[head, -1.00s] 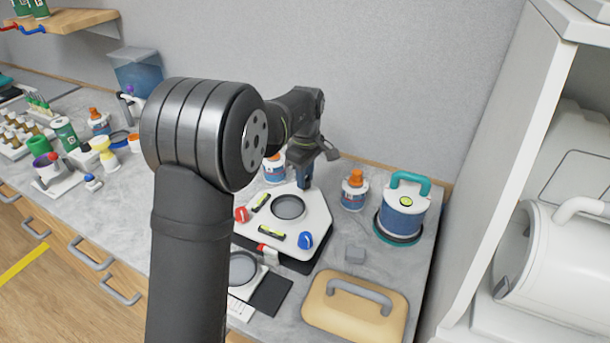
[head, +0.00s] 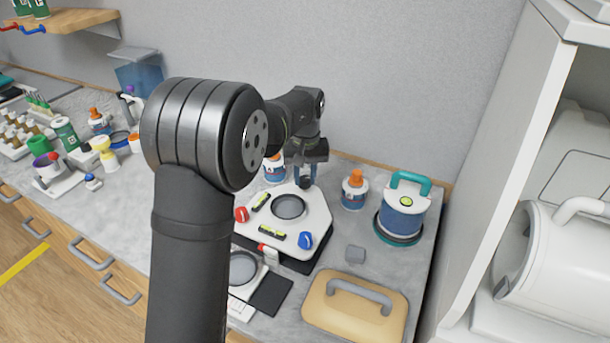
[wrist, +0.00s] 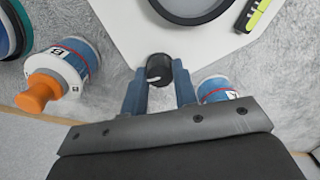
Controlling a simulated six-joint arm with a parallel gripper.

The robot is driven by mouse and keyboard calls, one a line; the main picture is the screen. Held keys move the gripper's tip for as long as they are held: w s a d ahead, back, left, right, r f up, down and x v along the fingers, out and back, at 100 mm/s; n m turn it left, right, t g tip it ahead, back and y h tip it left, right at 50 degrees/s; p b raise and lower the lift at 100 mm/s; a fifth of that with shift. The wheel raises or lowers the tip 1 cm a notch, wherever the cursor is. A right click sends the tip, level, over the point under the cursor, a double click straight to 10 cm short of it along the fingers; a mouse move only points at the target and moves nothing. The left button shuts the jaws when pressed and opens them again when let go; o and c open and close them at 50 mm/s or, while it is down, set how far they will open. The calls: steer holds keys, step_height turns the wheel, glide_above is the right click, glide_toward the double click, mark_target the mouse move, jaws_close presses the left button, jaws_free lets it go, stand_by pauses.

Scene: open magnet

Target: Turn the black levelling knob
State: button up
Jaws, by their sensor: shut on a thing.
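The black levelling knob (wrist: 159,68) stands at the corner of the white levelling plate (wrist: 125,25) in the wrist view, with a pale mark on its side. My gripper (wrist: 159,78) is shut on it, one blue finger on each side. In the head view my gripper (head: 305,180) points down at the back corner of the plate (head: 316,221), and the knob is mostly hidden there. A red knob (head: 241,214) and a blue knob (head: 306,240) sit at the other corners.
An orange-capped bottle (head: 354,190) and a blue canister with a teal handle (head: 404,205) stand to the right. A tan block with a grey handle (head: 355,305) lies in front.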

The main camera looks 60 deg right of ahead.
mark_target(306, 177)
steer(key=m, duration=0.4)
steer(key=shift+m, duration=2.3)
steer(key=o, duration=1)
step_height(306, 177, up, 17)
steer(key=shift+d+r, duration=0.2)
steer(key=shift+d, duration=0.15)
